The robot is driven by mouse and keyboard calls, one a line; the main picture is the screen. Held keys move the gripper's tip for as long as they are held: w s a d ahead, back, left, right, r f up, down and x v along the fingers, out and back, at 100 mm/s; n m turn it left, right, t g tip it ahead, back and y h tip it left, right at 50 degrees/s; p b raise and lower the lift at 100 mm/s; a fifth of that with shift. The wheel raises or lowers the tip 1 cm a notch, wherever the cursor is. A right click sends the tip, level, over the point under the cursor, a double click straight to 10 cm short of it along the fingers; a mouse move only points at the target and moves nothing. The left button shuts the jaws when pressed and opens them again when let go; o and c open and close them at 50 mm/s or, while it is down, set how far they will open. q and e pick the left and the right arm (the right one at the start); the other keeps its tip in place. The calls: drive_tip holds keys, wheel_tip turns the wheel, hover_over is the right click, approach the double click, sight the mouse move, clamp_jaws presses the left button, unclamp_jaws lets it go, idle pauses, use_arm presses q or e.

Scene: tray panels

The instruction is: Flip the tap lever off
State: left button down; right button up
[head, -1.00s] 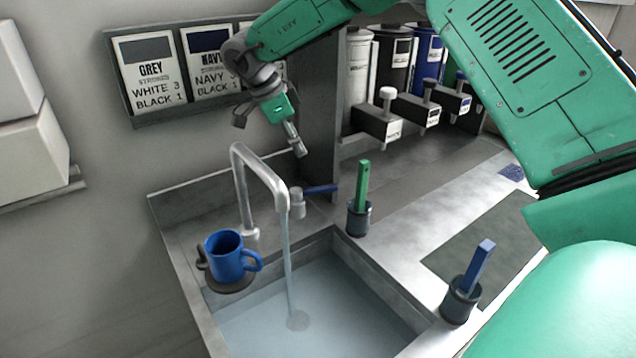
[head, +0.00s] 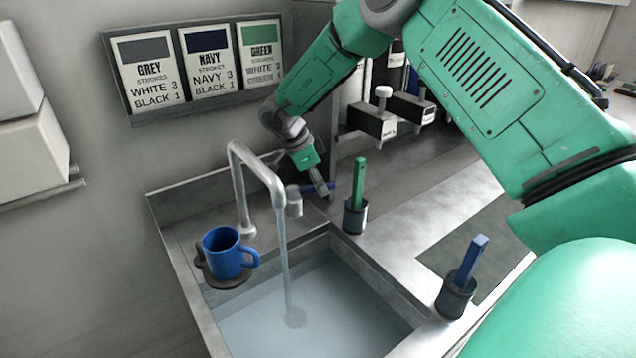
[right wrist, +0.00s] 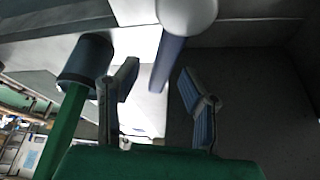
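The tap (head: 262,180) stands at the back of the sink, and a stream of water (head: 285,260) runs from its spout into the basin. Its blue lever (head: 306,189) sticks out to the right of a grey valve body, partly hidden by my gripper. My right gripper (head: 325,190) is beside the lever's outer end. In the right wrist view, my right gripper's fingers (right wrist: 160,85) are apart, and the lever (right wrist: 166,62) lies in line with the gap between them. I cannot tell whether they touch it. My left gripper is not in view.
A green-handled brush (head: 359,184) stands in a dark cup close to the right of my gripper. A blue-handled one (head: 472,264) stands nearer the front. A blue mug (head: 223,257) sits at the sink's left edge. The sink (head: 380,265) holds water.

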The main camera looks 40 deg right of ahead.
drive_tip(key=shift+d, duration=0.35)
clamp_jaws()
drive_tip(key=shift+s+a, duration=0.1)
drive_tip(key=shift+s, duration=0.05)
drive_tip(key=shift+s+a+m+g+y+p, duration=0.2)
drive_tip(key=shift+s+m+p, duration=0.1)
drive_tip(key=shift+m+p, duration=0.3)
drive_tip(key=shift+s+a+m+g+y+p, duration=0.15)
drive_tip(key=shift+s+m+g+p, duration=0.1)
drive_tip(key=shift+m+p, duration=0.35)
drive_tip(key=m, duration=0.1)
drive_tip(key=s+a+m+p, duration=0.1)
drive_tip(key=shift+m+g+y, duration=0.35)
drive_tip(key=shift+m, duration=0.05)
drive_tip(key=a+m+p, duration=0.1)
drive_tip(key=m, duration=0.1)
drive_tip(key=s+a+m+y, duration=0.1)
drive_tip(key=shift+s+m+g+p, duration=0.1)
drive_tip(key=shift+m+g+p, duration=0.25)
drive_tip(key=shift+m+g, duration=0.05)
drive_tip(key=shift+s+a+m+y+p, duration=0.15)
drive_tip(key=shift+a+m+y+p, duration=0.25)
drive_tip(key=shift+a+m+y, duration=0.55)
drive_tip(key=shift+a+f+m+p, duration=0.15)
drive_tip(key=shift+a+m, duration=0.15)
drive_tip(key=shift+m, duration=0.5)
drive_tip(key=shift+a+m+p, duration=0.15)
drive_tip(key=shift+a+m, duration=0.15)
drive_tip(key=shift+m, duration=0.45)
drive_tip(key=shift+y, duration=0.25)
